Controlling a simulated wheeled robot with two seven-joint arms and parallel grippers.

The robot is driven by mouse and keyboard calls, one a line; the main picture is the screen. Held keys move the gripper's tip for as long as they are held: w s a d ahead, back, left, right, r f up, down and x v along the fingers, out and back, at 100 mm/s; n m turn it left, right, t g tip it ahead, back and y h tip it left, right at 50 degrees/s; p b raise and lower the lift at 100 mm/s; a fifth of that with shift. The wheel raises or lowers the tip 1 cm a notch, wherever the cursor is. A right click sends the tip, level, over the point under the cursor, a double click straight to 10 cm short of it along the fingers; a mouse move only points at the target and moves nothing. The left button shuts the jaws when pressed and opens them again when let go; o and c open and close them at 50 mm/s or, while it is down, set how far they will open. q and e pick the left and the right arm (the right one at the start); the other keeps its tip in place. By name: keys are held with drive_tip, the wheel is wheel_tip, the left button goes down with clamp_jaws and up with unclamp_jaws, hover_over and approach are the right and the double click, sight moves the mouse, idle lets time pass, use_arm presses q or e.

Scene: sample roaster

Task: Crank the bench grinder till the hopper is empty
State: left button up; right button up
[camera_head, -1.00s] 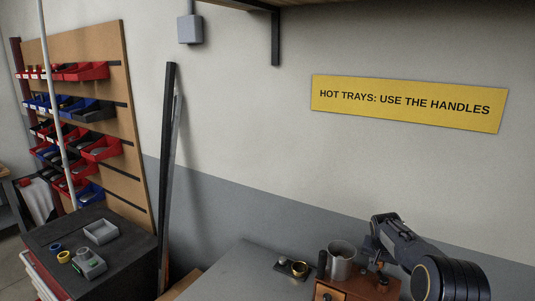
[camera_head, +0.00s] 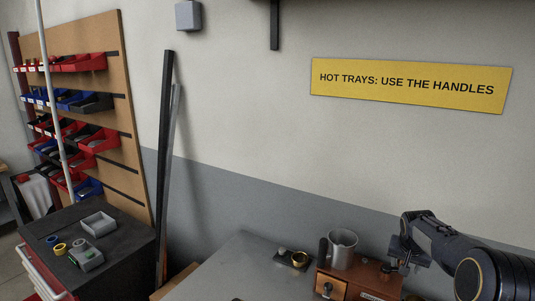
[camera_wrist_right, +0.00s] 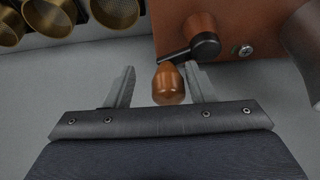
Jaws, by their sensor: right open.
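The grinder appears as a brown box (camera_head: 360,274) with a small drawer in front, at the lower edge of the head view. A silver metal cup (camera_head: 342,247) stands on or behind it; I cannot see inside it. In the right wrist view, a black crank arm (camera_wrist_right: 192,49) on the brown body (camera_wrist_right: 233,18) ends in a wooden knob (camera_wrist_right: 168,84). My right gripper (camera_wrist_right: 162,82) is open, with the knob between its fingers, closer to the right one. In the head view, my right gripper (camera_head: 402,262) is at the box's right end. My left gripper is out of view.
Several brass cups (camera_wrist_right: 48,14) sit in a dark holder near the gripper; one brass cup (camera_head: 299,259) shows left of the grinder. The grey bench (camera_head: 235,270) is clear to the left. A dark cabinet (camera_head: 125,238) with small items stands farther left.

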drive_tip(key=shift+a+f, duration=0.15)
drive_tip(key=shift+a, duration=0.3)
drive_tip(key=shift+w+r+p, duration=0.1)
drive_tip(key=shift+r+p, duration=0.45)
wheel_tip(320, 180, up, 3)
drive_tip(key=shift+a+r+p, duration=0.1)
drive_tip(key=shift+a+p, duration=0.05)
drive_tip(key=shift+p, duration=0.8)
drive_tip(key=shift+d+r+p, duration=0.25)
drive_tip(key=shift+r+p, duration=0.3)
drive_tip(key=shift+r, duration=0.15)
drive_tip(key=shift+r+p, duration=0.9)
drive_tip(key=shift+r, duration=0.4)
drive_tip(key=shift+d, duration=0.1)
